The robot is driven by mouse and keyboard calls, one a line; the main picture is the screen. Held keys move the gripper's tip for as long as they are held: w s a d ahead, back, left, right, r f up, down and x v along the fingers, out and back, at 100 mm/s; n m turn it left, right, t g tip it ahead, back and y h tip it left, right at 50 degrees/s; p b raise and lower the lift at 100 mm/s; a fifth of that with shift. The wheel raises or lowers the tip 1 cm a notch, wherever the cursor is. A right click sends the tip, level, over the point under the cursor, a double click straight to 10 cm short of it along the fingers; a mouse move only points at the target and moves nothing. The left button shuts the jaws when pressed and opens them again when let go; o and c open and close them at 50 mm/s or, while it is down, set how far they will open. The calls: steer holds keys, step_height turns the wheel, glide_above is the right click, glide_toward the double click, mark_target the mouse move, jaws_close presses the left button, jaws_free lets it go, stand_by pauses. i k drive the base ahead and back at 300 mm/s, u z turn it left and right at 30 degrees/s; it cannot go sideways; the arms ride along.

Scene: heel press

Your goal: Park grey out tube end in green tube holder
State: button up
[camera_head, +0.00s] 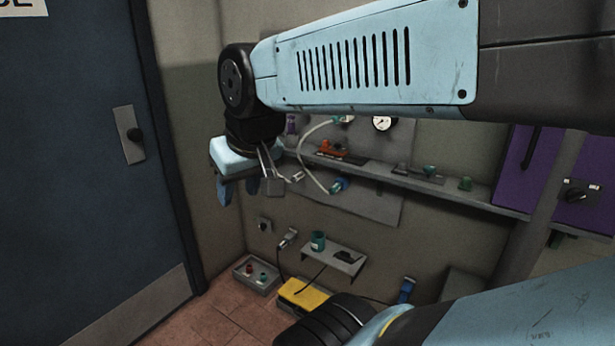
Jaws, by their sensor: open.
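A pale grey tube (301,148) curves on the wall panel right of my gripper. Its upper end is near a gauge, and its lower end is by a blue-teal fitting (339,185); I cannot tell whether it is attached there. A small green holder-like piece (465,183) stands on the wall shelf at the right. A teal cup (318,241) stands on a lower shelf. I cannot tell which is the green tube holder.
The long grey shelf (482,198) runs along the wall behind my arm. A dark blue door (85,170) fills the left.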

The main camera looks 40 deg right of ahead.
mark_target(297, 178)
steer(key=z, duration=0.2)
steer(key=i, duration=1)
steer(key=z, duration=0.05)
